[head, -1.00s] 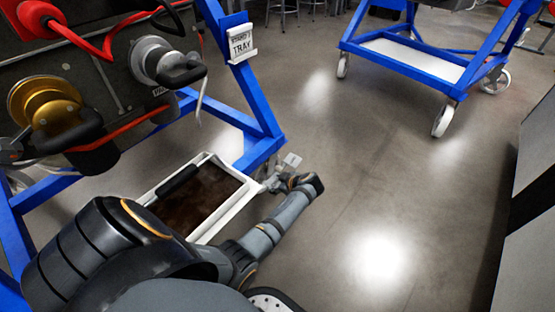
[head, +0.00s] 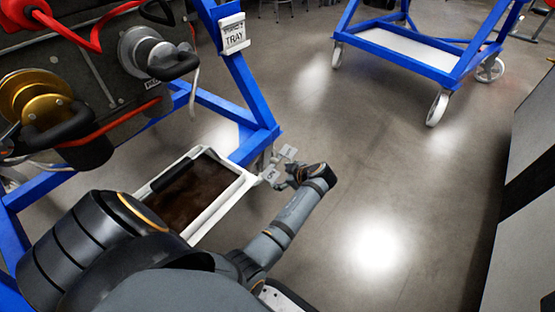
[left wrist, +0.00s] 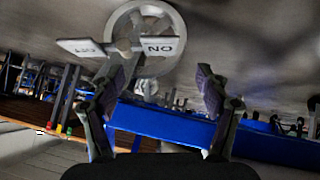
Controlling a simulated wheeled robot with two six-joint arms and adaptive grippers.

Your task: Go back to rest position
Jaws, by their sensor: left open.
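My left gripper (head: 282,172) is at the end of my left arm, just right of the white tray's far right corner. In the left wrist view my left gripper (left wrist: 165,92) has its two fingers spread apart with nothing between them. The white tray (head: 222,206) with a dark brown inside sits low beside the blue stand (head: 252,95). A blue beam of a stand (left wrist: 165,122) runs behind the fingers in the left wrist view. My right gripper does not show.
Dark equipment with a gold part (head: 38,98) and red hoses fills the left. A second wheeled blue stand (head: 405,65) is at the upper right. A grey panel (head: 525,160) stands at the right edge. The middle floor is clear.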

